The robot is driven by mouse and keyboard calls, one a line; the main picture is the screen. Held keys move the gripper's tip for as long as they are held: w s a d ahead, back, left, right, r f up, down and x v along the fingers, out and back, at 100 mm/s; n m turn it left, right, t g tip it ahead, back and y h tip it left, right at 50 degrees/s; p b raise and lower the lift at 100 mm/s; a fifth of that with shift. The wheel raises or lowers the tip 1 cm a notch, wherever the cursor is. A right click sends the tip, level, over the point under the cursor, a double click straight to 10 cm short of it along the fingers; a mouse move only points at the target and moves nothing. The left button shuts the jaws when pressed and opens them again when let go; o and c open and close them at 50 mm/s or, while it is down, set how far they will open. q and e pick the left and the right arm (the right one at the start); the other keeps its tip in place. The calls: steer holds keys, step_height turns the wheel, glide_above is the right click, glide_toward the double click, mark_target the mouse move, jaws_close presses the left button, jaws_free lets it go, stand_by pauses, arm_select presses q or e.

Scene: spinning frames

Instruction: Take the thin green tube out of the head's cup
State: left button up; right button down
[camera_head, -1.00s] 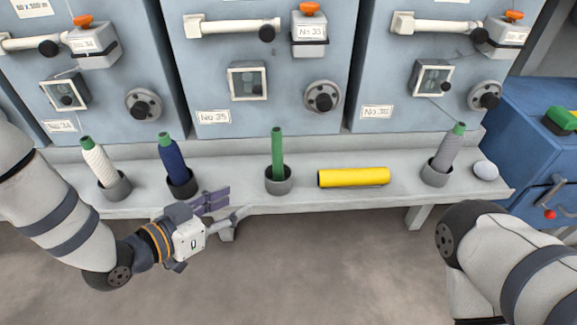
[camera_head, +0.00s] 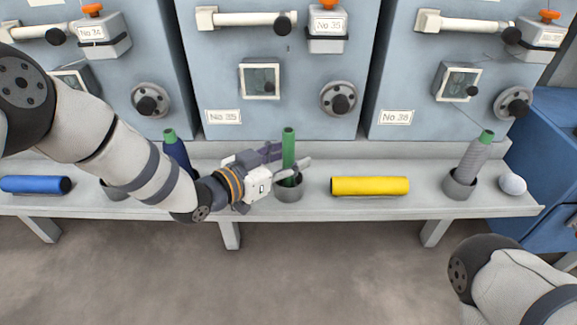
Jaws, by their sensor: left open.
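The thin green tube (camera_head: 289,143) stands upright in a grey cup (camera_head: 289,193) on the bench, below the cabinet labelled No 35. My left gripper (camera_head: 290,160) is at the tube from the left, just above the cup. Its fingers are open, one on the far side and one on the near side of the tube. The near finger hides part of the tube and of the cup's rim. I cannot tell whether the fingers touch the tube. My right gripper is not in view.
A yellow cylinder (camera_head: 370,186) lies right of the cup. A grey spool (camera_head: 474,157) stands in a cup farther right, beside a pale round object (camera_head: 512,184). A dark blue spool (camera_head: 176,150) stands left, partly behind my left arm. A blue cylinder (camera_head: 35,185) lies far left.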

arm_select(q)
jaws_close()
steer(key=shift+r, duration=0.1)
